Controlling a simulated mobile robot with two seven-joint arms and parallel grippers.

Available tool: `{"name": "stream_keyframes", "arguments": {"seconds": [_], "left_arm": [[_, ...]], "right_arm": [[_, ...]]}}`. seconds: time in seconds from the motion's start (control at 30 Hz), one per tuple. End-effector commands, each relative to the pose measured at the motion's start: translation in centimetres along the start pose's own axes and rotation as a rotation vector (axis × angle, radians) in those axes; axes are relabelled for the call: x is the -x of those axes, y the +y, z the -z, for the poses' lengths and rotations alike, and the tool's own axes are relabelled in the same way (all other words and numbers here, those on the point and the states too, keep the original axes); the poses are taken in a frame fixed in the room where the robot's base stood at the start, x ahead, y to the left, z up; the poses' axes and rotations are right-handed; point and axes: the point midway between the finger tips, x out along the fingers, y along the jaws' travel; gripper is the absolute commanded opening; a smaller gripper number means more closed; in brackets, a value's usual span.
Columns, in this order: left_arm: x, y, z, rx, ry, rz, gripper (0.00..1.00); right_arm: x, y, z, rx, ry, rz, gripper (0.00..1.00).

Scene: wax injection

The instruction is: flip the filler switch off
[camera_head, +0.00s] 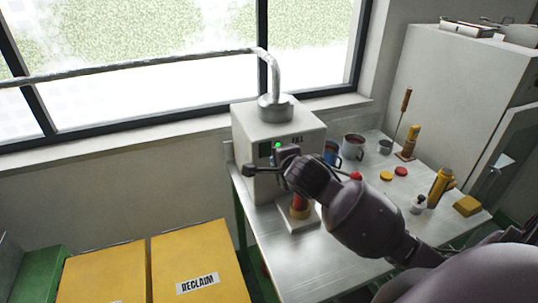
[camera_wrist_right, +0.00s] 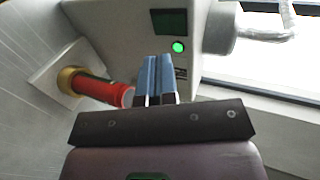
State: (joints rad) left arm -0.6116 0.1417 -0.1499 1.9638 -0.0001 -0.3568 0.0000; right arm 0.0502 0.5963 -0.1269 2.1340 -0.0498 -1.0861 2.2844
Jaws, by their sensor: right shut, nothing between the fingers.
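The filler (camera_head: 255,125) is a pale box at the back left corner of the metal table. Its front has a lit green lamp (camera_head: 278,144) and a FILL label (camera_head: 297,139). In the right wrist view the green lamp (camera_wrist_right: 178,47) sits below a dark panel (camera_wrist_right: 169,22). My right gripper (camera_head: 280,154) is shut and empty, with its blue-grey fingers (camera_wrist_right: 157,62) pointing at the filler's front, close beside the lamp. I cannot make out the switch; the fingers cover part of the front. I cannot tell whether they touch it. My left gripper is not in view.
A red cylinder (camera_wrist_right: 100,88) with a gold base stands below the filler's front, near my right gripper. Mugs (camera_head: 353,147), discs (camera_head: 386,176) and a yellow flask (camera_head: 440,187) stand right on the table. Yellow RECLAIM bins (camera_head: 195,260) are at lower left.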

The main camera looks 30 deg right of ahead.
Motion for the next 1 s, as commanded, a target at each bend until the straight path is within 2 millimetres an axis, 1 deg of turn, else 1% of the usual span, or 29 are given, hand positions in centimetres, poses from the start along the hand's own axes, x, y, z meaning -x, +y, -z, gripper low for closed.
{"name": "stream_keyframes", "arguments": {"seconds": [0.03,0.2,0.43,0.63,1.0], "left_arm": [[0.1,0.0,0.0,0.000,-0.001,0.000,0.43],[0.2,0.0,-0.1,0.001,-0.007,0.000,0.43],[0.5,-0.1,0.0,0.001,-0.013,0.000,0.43],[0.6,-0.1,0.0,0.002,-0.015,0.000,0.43],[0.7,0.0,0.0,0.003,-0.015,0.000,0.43]], "right_arm": [[-0.9,-0.1,0.1,0.003,0.003,0.000,0.00],[-3.6,-0.1,0.1,0.003,0.003,0.000,0.00],[-6.3,-0.1,0.1,0.002,0.002,0.000,0.00],[-7.4,-0.1,0.0,0.001,0.001,0.000,0.00],[-7.5,0.0,0.0,0.000,0.000,0.000,0.00]]}}
